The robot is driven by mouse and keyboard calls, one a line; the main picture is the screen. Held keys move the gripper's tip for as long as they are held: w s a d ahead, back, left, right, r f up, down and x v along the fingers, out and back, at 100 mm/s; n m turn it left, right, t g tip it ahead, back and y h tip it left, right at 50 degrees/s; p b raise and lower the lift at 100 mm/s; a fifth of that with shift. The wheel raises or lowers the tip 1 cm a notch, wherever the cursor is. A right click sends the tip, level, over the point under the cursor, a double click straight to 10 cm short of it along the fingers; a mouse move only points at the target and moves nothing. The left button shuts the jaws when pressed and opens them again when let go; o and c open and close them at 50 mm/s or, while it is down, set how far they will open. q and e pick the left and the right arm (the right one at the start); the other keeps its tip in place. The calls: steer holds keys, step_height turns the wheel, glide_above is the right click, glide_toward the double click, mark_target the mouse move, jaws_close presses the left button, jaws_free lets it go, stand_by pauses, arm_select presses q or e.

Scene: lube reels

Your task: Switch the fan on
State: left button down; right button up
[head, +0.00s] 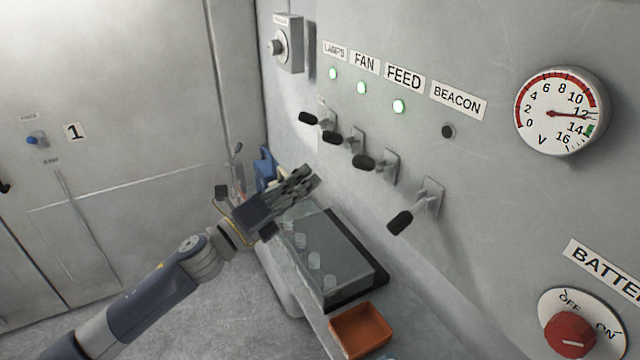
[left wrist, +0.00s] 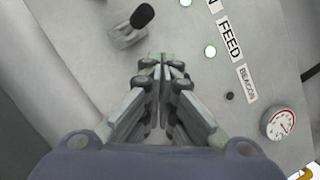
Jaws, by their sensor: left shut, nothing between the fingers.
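The FAN switch (head: 331,137) is a lever with a black knob, second in a row on the grey wall panel. It sticks out from its plate, like the LAMPS and FEED levers. The green light (head: 361,88) under the FAN label (head: 364,63) is lit. My left gripper (head: 312,176) is shut and empty, below the lever row and apart from the FAN knob. In the left wrist view the shut fingers (left wrist: 160,62) point at the panel, with a lever, probably the FAN one (left wrist: 143,17), just beyond to the upper left. My right gripper is out of view.
The LAMPS lever (head: 308,118) and FEED lever (head: 363,162) flank the FAN lever. The BEACON lever (head: 400,222) hangs down, its light (head: 448,131) dark. A clear-sided box (head: 335,255) and an orange tray (head: 361,331) are below. A red battery knob (head: 570,335) is lower right.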

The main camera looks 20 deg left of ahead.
arm_select(q)
steer(key=s, duration=0.1)
steer(key=s+r, duration=0.1)
steer(key=shift+s+a, duration=0.3)
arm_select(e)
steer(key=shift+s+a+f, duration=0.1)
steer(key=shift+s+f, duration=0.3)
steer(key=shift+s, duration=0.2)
